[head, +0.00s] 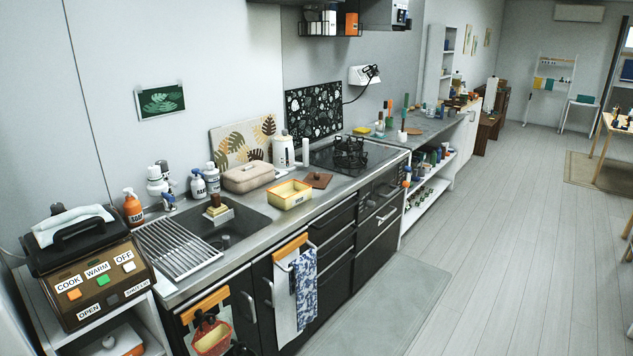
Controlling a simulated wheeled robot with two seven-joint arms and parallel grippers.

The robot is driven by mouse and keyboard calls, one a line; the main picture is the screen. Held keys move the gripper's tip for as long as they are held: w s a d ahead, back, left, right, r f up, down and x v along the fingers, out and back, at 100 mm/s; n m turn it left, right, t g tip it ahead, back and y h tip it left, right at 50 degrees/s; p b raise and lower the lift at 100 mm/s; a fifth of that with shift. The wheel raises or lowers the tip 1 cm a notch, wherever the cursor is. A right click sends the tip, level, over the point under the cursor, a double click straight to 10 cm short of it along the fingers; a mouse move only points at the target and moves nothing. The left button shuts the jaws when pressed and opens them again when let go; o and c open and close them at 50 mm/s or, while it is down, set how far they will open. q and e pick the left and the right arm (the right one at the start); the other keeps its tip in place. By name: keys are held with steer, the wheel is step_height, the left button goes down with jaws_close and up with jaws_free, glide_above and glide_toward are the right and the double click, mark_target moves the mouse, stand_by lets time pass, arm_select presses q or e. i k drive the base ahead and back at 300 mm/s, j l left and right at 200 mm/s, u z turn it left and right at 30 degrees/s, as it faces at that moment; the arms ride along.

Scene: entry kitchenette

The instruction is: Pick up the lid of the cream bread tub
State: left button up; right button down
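A cream-beige tub (248,180) with a closed lid (248,172) stands on the counter behind the sink, against the leaf-patterned board. An open, pale yellow rectangular tub (289,196) with a small label stands in front and to the right of it. A flat brown square lid with a knob (318,180) lies on the counter just right of the yellow tub. The labels are too small to read, so I cannot tell for certain which is the bread tub. Neither of my grippers is in view.
A sink (228,228) with a drying rack (178,248) is left of the tubs. A white kettle (283,151) stands behind them, and a black hob (350,153) is to the right. A cooker with labelled buttons (88,262) is at far left. The floor (470,240) is clear at right.

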mark_target(318, 181)
steer(key=i+l+z, duration=0.25)
steer(key=i, duration=0.15)
steer(key=i+l+z, duration=0.3)
steer(key=i+z, duration=0.45)
steer(key=i, duration=1)
steer(key=i+u, duration=0.3)
steer(key=i+l+u, duration=0.35)
steer(key=i, duration=0.15)
steer(key=i+l+u, duration=0.15)
steer(key=i+u, duration=0.15)
steer(key=i+l+u, duration=0.3)
steer(key=u, duration=0.2)
steer(key=i+l+u, duration=0.3)
steer(key=l+u, duration=0.2)
steer(key=i+l+u, duration=0.15)
steer(key=l+u, duration=0.35)
steer(key=i+l+u, duration=0.1)
steer(key=l+u, duration=0.25)
steer(key=l, duration=0.25)
